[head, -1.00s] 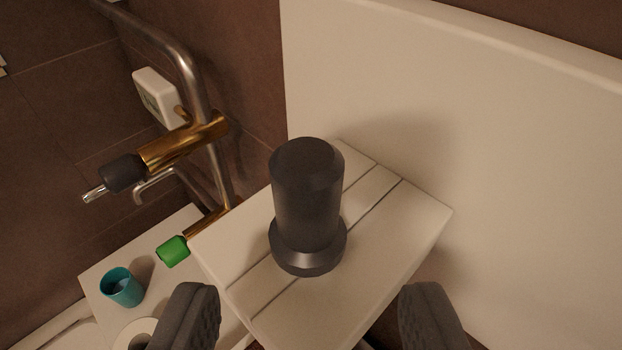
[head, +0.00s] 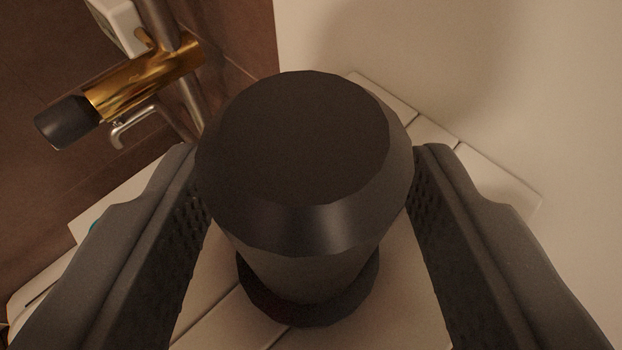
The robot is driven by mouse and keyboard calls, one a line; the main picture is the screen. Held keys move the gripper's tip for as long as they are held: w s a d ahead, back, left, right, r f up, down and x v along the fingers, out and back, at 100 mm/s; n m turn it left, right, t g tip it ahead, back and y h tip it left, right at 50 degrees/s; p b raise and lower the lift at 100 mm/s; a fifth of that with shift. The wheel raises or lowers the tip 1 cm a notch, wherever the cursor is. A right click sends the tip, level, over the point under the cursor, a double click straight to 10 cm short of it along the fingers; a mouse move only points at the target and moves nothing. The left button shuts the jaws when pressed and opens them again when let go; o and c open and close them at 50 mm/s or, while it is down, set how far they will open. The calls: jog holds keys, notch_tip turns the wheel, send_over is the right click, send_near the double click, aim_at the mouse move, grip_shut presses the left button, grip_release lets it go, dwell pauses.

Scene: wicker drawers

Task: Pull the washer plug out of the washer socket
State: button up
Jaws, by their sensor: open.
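A dark grey cylinder (head: 305,150) with a flared base stands upright on a white slatted surface (head: 205,325). I cannot tell whether it is the washer plug, and I can make out no washer socket for certain. My gripper (head: 311,152) is open, with one finger on each side of the cylinder. The left finger is very close to its side, and the right finger is also close; I cannot tell whether either touches. The cylinder's top faces the camera and hides part of its body and the slats behind.
A brass fitting (head: 145,78) with a dark knob (head: 67,122) and metal pipes stands at the upper left. A white box (head: 120,24) is behind it. A pale smooth panel (head: 500,80) fills the right side close to the slatted surface.

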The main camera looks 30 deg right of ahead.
aim_at(297, 123)
jog(key=c, duration=0.9)
jog(key=shift+r, duration=0.2)
jog(key=shift+w+r+p, duration=0.1)
jog(key=shift+r+p, duration=0.75)
jog(key=shift+r, duration=1.65)
